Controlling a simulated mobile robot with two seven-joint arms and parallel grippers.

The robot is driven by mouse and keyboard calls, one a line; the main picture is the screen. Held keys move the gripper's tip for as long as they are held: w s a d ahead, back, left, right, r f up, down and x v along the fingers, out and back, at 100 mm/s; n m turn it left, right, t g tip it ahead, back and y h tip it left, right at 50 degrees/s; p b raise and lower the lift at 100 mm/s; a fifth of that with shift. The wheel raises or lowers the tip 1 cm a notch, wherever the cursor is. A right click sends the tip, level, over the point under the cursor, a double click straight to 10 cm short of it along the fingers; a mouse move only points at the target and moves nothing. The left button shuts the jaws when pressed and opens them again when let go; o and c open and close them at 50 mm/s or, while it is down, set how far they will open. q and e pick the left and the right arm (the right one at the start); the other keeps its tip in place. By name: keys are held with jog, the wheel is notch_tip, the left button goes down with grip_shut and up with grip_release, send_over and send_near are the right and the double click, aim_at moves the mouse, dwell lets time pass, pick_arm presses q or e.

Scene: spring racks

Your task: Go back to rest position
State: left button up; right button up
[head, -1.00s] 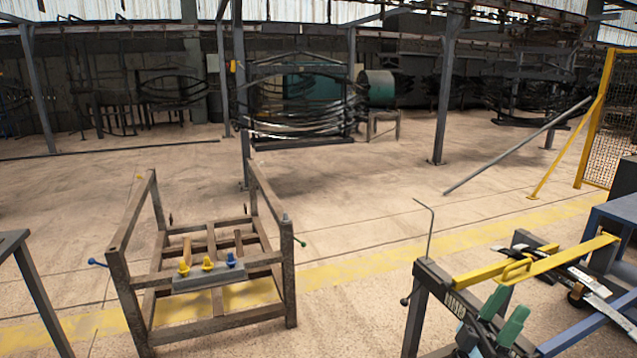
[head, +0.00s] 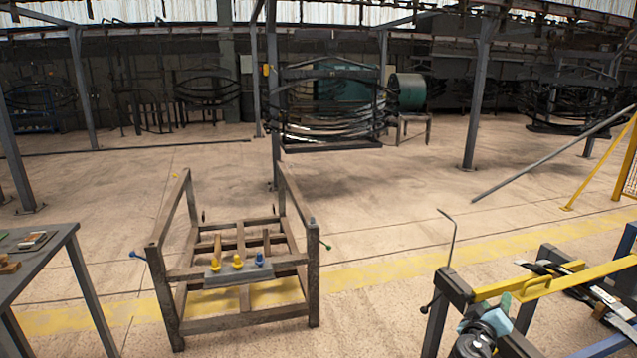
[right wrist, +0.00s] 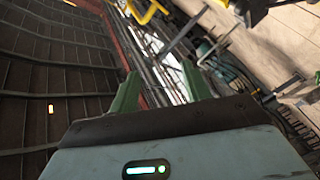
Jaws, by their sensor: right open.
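My right gripper (head: 504,304) shows at the lower right of the head view, in front of the rack with the yellow bar (head: 540,287). Only a bit of a green finger and the pale blue body show there. In the right wrist view the right gripper (right wrist: 158,84) has its two green fingers spread apart with nothing held between them. My left gripper is in neither view.
A brown metal frame (head: 240,325) with yellow and blue knobs stands at the centre left. A grey table (head: 45,262) with small items is at the left edge. A slanted grey post (head: 548,157) is at the right. Open floor lies behind the brown frame.

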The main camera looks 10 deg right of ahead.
jog(key=w+a+f+n+t+y, duration=0.2)
jog(key=w+a+f+y, duration=0.1)
jog(key=a+y, duration=0.35)
jog(key=w+a+f+n+t+y, duration=0.1)
jog(key=w+a+f+t+y, duration=0.15)
jog(key=a+y, duration=0.4)
jog(key=s+a+f+g+y, duration=0.1)
jog(key=s+a+f+g, duration=0.1)
jog(key=s+a+f, duration=0.55)
jog(key=s+a+f+g+y, duration=0.15)
jog(key=s+a+f, duration=0.25)
jog(key=s+f, duration=0.65)
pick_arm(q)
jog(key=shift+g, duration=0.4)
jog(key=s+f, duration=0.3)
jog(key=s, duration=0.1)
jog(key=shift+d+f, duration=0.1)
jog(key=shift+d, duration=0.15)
pick_arm(e)
jog(key=s+a+g, duration=0.1)
jog(key=s+a, duration=0.2)
jog(key=s, duration=1)
jog(key=s+a+f+g, duration=0.1)
jog(key=s+a, duration=0.3)
jog(key=s, duration=0.9)
jog(key=shift+s+m+g, duration=0.2)
jog(key=shift+m+g, duration=0.2)
jog(key=shift+g, duration=0.2)
jog(key=shift+a+f+y, duration=0.1)
jog(key=shift+y, duration=0.15)
